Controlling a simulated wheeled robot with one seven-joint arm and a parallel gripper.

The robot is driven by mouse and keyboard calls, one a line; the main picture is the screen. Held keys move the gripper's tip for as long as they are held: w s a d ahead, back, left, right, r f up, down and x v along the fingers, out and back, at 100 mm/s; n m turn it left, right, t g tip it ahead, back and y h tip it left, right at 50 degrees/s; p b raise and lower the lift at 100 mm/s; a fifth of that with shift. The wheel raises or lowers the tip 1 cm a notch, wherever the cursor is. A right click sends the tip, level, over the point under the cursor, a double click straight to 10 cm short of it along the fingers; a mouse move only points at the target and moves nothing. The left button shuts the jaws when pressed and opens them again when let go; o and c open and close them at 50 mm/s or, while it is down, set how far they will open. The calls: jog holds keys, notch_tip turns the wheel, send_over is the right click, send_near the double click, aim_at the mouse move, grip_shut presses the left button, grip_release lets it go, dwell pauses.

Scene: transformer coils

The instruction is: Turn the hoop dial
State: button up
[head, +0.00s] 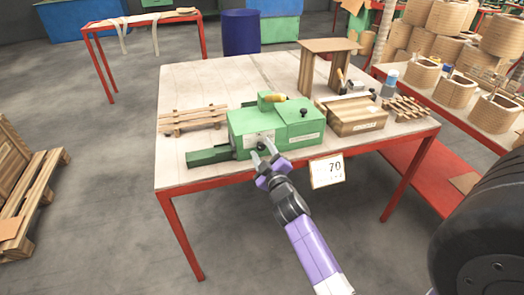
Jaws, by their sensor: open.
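A green box-shaped machine (280,124) stands near the front edge of a pale-topped table. My gripper (262,150) is at the machine's front face, its two grey fingers apart and pointing at the face. A small light part shows on the front face just behind the fingers. I cannot tell whether it is the hoop dial, as it is small and partly hidden. I cannot tell whether the fingers touch the machine. Black knobs and an orange-yellow handle (275,98) sit on the machine's upper side.
A wooden box (352,117), a small wooden stand (329,47) and wooden slatted racks (193,118) share the table (205,80). A sign marked 70 (327,171) hangs at its front edge. Wooden coils (455,91) fill a shelf at the right.

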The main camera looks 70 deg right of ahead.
jog(key=b+v, duration=0.2)
jog(key=v, duration=0.5)
jog(key=shift+s+a, duration=0.15)
jog(key=shift+s, duration=0.05)
dwell(0.3)
jog(key=s+a+r+t+y+p, duration=0.1)
jog(key=s+a+r+t+y, duration=0.15)
jog(key=a, duration=0.75)
jog(key=s+a+r+t+y, duration=0.1)
jog(key=a+t+y, duration=0.2)
jog(key=a, duration=0.7)
jog(key=s+a+r+g+y+p, duration=0.1)
jog(key=s+a+g+y+p, duration=0.1)
jog(key=s+a+y, duration=0.6)
jog(key=s+a, duration=0.5)
jog(key=a, duration=0.3)
jog(key=shift+s+a+r+n, duration=0.2)
jog(key=shift+s+r+n, duration=0.15)
jog(key=shift+n, duration=0.05)
